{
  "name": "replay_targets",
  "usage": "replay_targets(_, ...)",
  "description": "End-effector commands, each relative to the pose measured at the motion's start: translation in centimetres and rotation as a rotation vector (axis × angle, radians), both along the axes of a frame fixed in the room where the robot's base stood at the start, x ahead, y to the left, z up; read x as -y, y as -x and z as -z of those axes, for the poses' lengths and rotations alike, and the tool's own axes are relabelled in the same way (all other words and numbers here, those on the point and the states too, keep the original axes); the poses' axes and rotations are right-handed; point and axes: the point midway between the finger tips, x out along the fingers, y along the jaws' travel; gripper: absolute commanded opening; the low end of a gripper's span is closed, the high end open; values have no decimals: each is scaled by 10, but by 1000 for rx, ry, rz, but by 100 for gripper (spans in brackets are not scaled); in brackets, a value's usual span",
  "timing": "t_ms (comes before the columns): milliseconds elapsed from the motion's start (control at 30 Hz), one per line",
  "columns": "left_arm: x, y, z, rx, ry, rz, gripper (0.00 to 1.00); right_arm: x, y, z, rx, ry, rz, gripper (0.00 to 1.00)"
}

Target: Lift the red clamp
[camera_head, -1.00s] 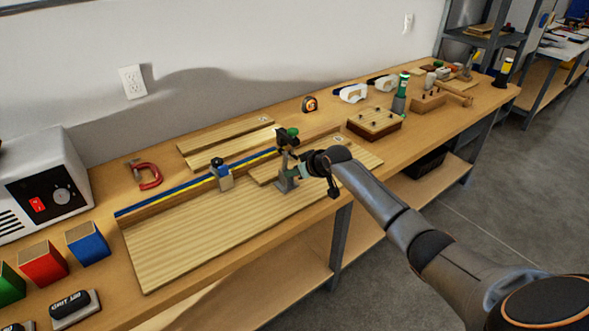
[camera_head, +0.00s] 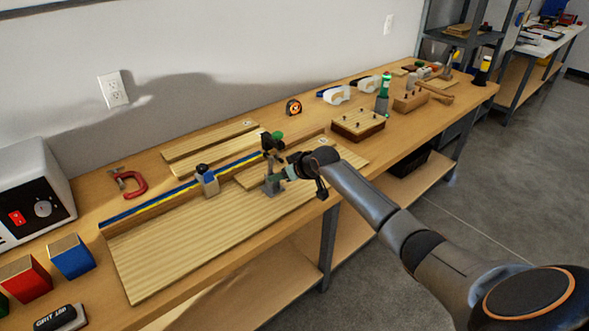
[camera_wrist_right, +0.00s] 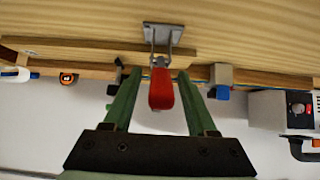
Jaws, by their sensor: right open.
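A metal clamp with a red handle (camera_wrist_right: 161,88) stands fixed on a wooden board, shown in the right wrist view. Its grey base (camera_head: 272,186) shows in the head view, where my gripper largely hides the handle. My right gripper (camera_wrist_right: 158,73) is open, with one green finger on each side of the red handle and visible gaps between. In the head view the right gripper (camera_head: 273,158) is at this clamp, over the board. A separate red C-shaped clamp (camera_head: 132,184) lies on the bench at the left, away from the gripper. My left gripper is not in view.

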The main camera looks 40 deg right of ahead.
Motion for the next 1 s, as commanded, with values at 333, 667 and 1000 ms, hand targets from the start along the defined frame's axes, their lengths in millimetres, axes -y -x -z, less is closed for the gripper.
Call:
replay_targets(333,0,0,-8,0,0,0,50,4,42,-36,-1,5,-2,57)
replay_targets(667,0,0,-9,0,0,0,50,6,77,-67,-1,4,-2,57)
replay_targets(1000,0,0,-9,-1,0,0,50,6,85,-74,-1,1,-1,57)
